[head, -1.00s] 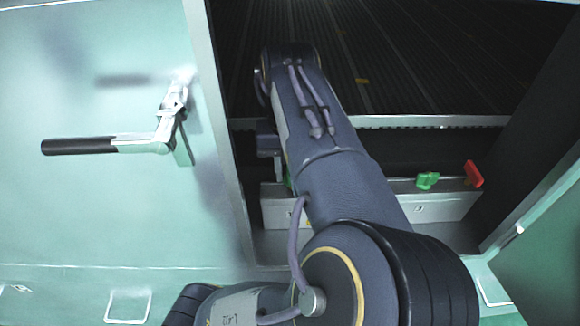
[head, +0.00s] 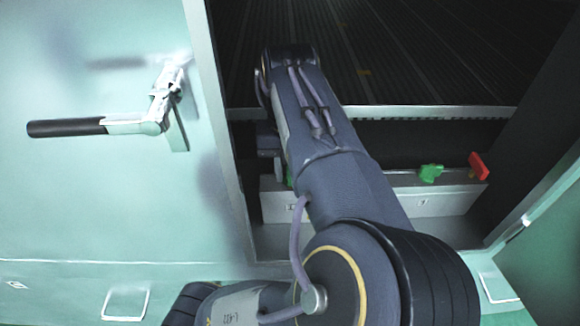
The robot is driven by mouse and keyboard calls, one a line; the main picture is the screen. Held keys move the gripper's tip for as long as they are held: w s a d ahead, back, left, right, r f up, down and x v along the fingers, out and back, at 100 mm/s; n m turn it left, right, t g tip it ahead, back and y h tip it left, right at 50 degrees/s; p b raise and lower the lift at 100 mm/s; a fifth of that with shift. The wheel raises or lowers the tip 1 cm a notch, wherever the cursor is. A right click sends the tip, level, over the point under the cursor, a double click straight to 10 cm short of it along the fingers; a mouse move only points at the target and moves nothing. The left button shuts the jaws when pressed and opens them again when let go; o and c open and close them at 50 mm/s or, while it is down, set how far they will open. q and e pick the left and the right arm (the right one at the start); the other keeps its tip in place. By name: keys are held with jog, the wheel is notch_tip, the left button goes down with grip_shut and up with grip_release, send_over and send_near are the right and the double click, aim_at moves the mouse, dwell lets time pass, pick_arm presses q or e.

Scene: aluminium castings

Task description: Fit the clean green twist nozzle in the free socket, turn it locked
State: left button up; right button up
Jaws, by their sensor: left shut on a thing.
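A pale metal bar (head: 440,203) with numbered labels lies across the inside of the open cabinet. A green twist nozzle (head: 431,173) sits on its right part, and a red piece (head: 479,166) stands tilted near its right end. My left arm reaches in over the bar and hides its middle. My left gripper (head: 279,170) is mostly hidden beyond the arm, at the bar's left part. It is shut on a green nozzle (head: 289,177), of which only a sliver shows. I cannot tell whether that nozzle is seated. The sockets behind my arm are hidden. My right gripper is out of view.
A pale green door or panel with a black-gripped lever handle (head: 66,128) is at left. The cabinet's metal frame edge (head: 222,120) runs close to my left arm. A dark ribbed surface (head: 420,50) fills the back. Another frame edge closes the right side.

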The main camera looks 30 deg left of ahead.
pick_arm(q)
jog(key=shift+f, duration=0.3)
jog(key=o, duration=1)
jog(key=shift+o, duration=0.2)
jog(key=shift+r+p, duration=0.45)
jog(key=shift+r, duration=3.5)
